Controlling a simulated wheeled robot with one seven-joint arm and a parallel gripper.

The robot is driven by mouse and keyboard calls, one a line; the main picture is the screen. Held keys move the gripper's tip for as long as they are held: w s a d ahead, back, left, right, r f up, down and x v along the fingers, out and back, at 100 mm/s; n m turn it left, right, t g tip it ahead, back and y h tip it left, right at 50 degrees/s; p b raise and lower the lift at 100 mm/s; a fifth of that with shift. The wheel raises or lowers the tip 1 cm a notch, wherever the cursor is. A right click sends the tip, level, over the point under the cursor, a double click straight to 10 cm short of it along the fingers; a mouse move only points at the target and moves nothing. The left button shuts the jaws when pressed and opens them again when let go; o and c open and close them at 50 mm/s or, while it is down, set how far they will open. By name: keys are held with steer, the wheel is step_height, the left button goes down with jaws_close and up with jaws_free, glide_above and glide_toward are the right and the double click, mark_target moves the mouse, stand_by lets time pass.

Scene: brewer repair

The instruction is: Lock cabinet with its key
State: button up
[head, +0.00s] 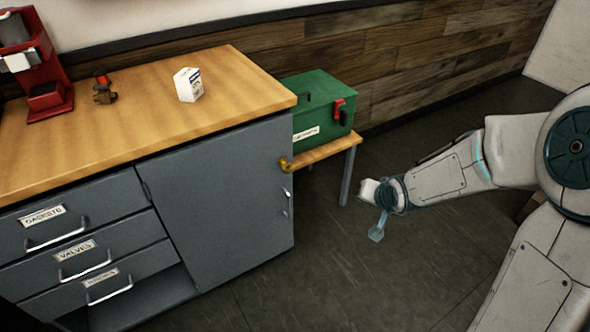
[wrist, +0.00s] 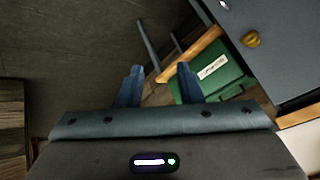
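The grey cabinet (head: 215,200) stands under a wooden worktop, and its door with a silver handle (head: 285,202) looks closed. A brass-coloured piece (head: 286,164) sticks out near the door's upper right edge. It also shows in the wrist view (wrist: 250,39). It may be the key in its lock, but its shape is too small to tell. My gripper (head: 377,235) hangs to the right of the cabinet, apart from it. In the wrist view its two fingers (wrist: 160,70) are spread with nothing between them.
A green toolbox (head: 322,104) with a red latch sits on a low wooden bench (head: 335,150) beside the cabinet. Labelled drawers (head: 80,250) are at left. The floor ahead is clear.

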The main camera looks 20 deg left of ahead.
steer(key=w+a+f+m+t+y+b, duration=0.1)
steer(key=w+a+f+m+y+b, duration=0.15)
steer(key=a+f+y+b, duration=0.45)
steer(key=m+t+y+b, duration=0.3)
steer(key=m+t, duration=0.1)
steer(key=m, duration=0.1)
glide_toward(291, 172)
steer(key=b+x, duration=0.2)
steer(key=x, duration=0.9)
steer(key=shift+w+a, duration=0.25)
jaws_close()
